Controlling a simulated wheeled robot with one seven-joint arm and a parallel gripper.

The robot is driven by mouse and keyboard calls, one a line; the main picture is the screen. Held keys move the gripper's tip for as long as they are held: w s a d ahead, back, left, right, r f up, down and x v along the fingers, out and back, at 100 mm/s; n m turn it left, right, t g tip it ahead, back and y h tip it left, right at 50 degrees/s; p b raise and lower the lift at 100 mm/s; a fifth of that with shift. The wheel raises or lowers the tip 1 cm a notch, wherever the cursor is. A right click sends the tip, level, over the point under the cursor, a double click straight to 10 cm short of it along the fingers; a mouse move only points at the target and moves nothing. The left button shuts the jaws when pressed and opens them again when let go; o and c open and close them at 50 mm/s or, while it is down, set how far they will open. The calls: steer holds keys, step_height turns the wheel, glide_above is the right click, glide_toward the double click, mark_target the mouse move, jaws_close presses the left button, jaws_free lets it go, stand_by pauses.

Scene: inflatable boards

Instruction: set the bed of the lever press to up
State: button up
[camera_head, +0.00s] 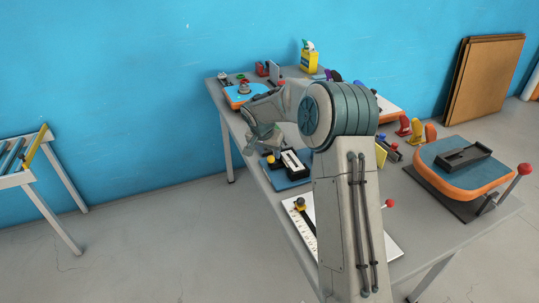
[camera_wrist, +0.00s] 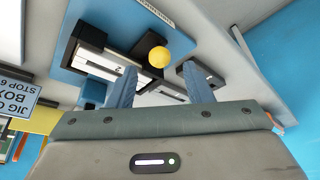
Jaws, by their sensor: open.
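A press-like fixture stands at the right of the table in the head view. It has a dark base, a blue and orange board (camera_head: 465,185) with a black block (camera_head: 463,157) on it, and a lever with a red ball (camera_head: 524,169) tilted up to the right. I cannot tell how high its bed sits. My gripper (camera_head: 262,148) is well left of it, over the table's left side, pointing down. In the wrist view my gripper (camera_wrist: 160,88) has its two fingers apart, with nothing held. A yellow knob (camera_wrist: 159,56) on a black and white device shows beyond them.
That device (camera_head: 294,163) sits on a blue plate (camera_head: 285,183) below my gripper. A white board with a ruler strip (camera_head: 301,222) and a second red ball (camera_head: 389,204) are nearer. Another blue and orange board (camera_head: 236,97) and a yellow bottle (camera_head: 309,62) stand at the back.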

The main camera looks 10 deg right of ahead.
mark_target(270, 157)
steer(key=shift+x, duration=1.75)
jaws_close()
steer(key=shift+w+r+b, duration=0.1)
steer(key=shift+r+b, duration=0.25)
steer(key=shift+r, duration=0.4)
steer(key=shift+c, duration=1.8)
jaws_free()
steer(key=o, duration=0.4)
steer(key=shift+c, duration=0.2)
